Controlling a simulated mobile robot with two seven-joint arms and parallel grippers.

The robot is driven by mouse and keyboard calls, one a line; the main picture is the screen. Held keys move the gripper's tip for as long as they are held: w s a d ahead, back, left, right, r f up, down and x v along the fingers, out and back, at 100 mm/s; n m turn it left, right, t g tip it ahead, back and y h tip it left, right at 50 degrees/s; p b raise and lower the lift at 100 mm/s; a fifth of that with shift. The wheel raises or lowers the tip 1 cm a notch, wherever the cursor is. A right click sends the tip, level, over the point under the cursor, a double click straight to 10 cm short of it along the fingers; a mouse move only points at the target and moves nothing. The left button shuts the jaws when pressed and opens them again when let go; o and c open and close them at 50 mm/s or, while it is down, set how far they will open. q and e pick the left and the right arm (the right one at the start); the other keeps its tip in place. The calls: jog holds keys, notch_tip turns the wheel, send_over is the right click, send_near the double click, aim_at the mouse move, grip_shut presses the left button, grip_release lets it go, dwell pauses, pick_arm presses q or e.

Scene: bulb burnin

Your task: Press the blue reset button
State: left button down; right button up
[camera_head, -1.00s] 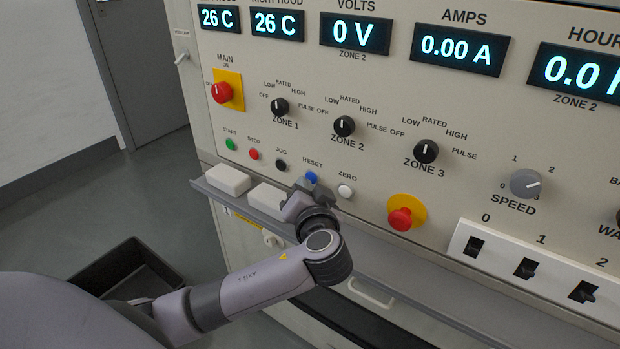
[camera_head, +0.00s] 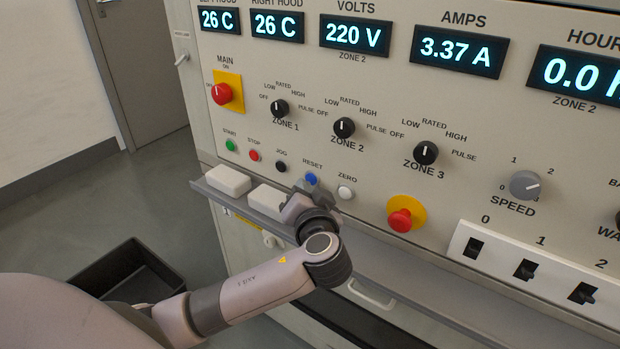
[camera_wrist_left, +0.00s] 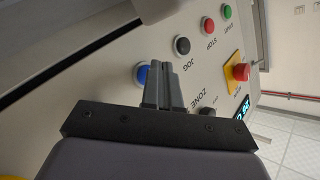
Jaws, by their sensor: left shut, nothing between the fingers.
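The blue reset button (camera_head: 312,179) sits in the lower row of the panel, under the RESET label, between the black jog button (camera_head: 281,166) and the white zero button (camera_head: 345,191). My left gripper (camera_head: 312,190) is at the panel just below the blue button. In the left wrist view, the shut fingers (camera_wrist_left: 166,82) reach toward the panel right beside the blue button (camera_wrist_left: 142,74). Whether they touch the button, I cannot tell. The gripper holds nothing. My right gripper is not in view.
A ledge with white blocks (camera_head: 227,180) sticks out below the buttons. A red stop knob (camera_head: 400,220) on yellow lies to the right. The volts display (camera_head: 355,35) reads 220 V and the amps display (camera_head: 458,52) 3.37 A. A dark bin (camera_head: 125,272) stands on the floor.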

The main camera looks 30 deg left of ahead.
pick_arm(q)
jog(key=shift+s+a, duration=0.1)
jog(key=shift+s, duration=0.35)
jog(key=shift+s, duration=0.1)
jog(key=shift+s+r+p, duration=0.1)
jog(key=shift+s+p, duration=0.55)
jog(key=shift+s, duration=0.5)
jog(key=shift+s+a, duration=0.15)
jog(key=shift+s, duration=1.1)
